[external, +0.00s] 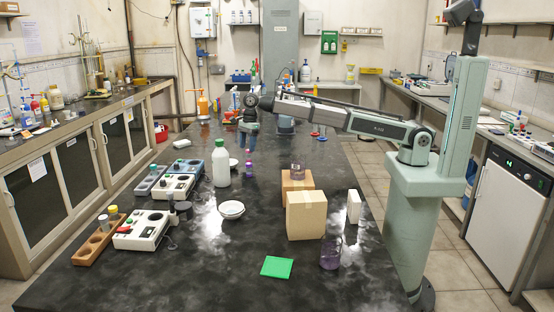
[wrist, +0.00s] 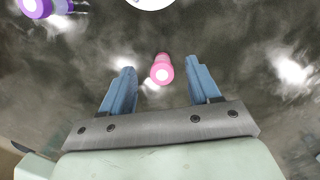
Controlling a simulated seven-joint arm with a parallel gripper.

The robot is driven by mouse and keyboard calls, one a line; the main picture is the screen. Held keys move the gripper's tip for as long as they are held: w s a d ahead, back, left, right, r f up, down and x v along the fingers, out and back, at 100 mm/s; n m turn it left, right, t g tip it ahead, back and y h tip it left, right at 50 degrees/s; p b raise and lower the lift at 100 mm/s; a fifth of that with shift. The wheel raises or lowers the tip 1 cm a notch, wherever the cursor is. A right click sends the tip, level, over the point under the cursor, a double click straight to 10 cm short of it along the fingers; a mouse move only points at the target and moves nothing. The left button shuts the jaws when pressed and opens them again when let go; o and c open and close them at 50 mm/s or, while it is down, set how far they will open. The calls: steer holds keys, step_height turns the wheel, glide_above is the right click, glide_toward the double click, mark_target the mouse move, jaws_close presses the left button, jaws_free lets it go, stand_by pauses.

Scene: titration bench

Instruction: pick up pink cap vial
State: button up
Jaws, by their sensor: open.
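The pink cap vial (wrist: 162,69) shows in the wrist view, seen from above. Its round pink cap with a pale centre lies between the lines of my two blue fingers, near the level of their tips in the picture. My gripper (wrist: 161,75) is open and empty, with dark tabletop showing on both sides of the vial. How far below the fingertips the vial stands I cannot tell.
In the external view, a green-capped bottle (external: 221,165), cardboard boxes (external: 306,215) and grey instruments (external: 142,230) stand nearer.

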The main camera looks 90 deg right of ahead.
mark_target(248, 152)
steer(key=shift+s+d+f, duration=0.1)
steer(key=shift+d+f, duration=0.05)
steer(key=shift+f, duration=2.55)
steer(key=shift+c, duration=0.4)
steer(key=c, duration=1)
